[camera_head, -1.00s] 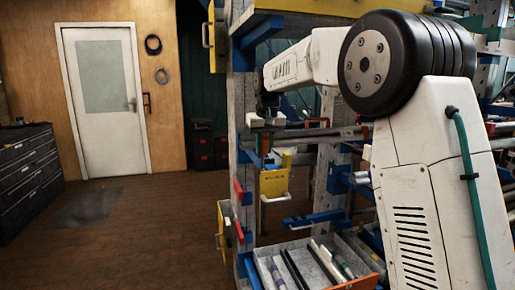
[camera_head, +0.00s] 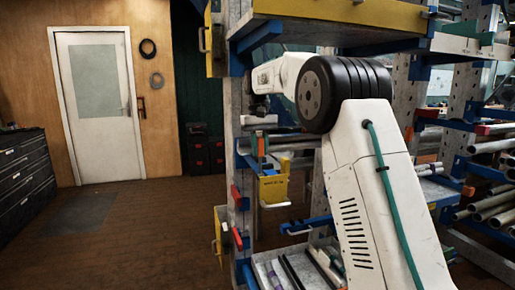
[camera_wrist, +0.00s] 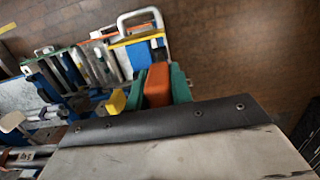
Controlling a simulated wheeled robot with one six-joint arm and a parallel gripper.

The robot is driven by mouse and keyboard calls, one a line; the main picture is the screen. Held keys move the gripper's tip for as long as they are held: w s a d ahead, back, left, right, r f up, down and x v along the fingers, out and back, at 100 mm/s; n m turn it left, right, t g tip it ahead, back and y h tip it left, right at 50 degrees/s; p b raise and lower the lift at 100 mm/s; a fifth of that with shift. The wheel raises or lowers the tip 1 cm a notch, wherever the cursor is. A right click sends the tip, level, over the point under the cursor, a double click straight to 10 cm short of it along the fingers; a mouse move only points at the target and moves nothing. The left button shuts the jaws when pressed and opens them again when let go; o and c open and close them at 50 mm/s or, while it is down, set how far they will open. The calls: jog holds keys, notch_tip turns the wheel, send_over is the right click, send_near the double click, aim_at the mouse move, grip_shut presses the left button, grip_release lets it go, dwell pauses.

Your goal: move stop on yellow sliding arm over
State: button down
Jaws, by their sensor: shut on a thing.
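An orange-red block, seemingly the stop (camera_wrist: 158,84), is pinched between the two green fingers of my gripper (camera_wrist: 158,90) in the wrist view. In the head view the gripper (camera_head: 261,146) is small beside the rack's front post, with orange-red showing between its green fingers. A yellow piece with a white handle (camera_head: 273,188) hangs just below it. In the wrist view a yellow bar (camera_wrist: 138,39) with a white loop handle lies beyond the fingers, and a small yellow block (camera_wrist: 116,102) sits to their left. I cannot tell how the stop meets the yellow arm.
The rack's grey post (camera_head: 233,125) stands just left of my gripper. A tray (camera_head: 300,268) of rods lies below, and a yellow beam (camera_head: 340,12) crosses above. Pipes (camera_head: 493,205) fill the rack at right. The floor (camera_head: 130,235) at left is clear.

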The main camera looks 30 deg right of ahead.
jog(key=c, duration=1.2)
grip_release()
jog(key=shift+w, duration=0.1)
jog(key=shift+c, duration=0.2)
notch_tip(320, 180, up, 8)
jog(key=shift+w+f, duration=0.15)
jog(key=shift+w, duration=0.25)
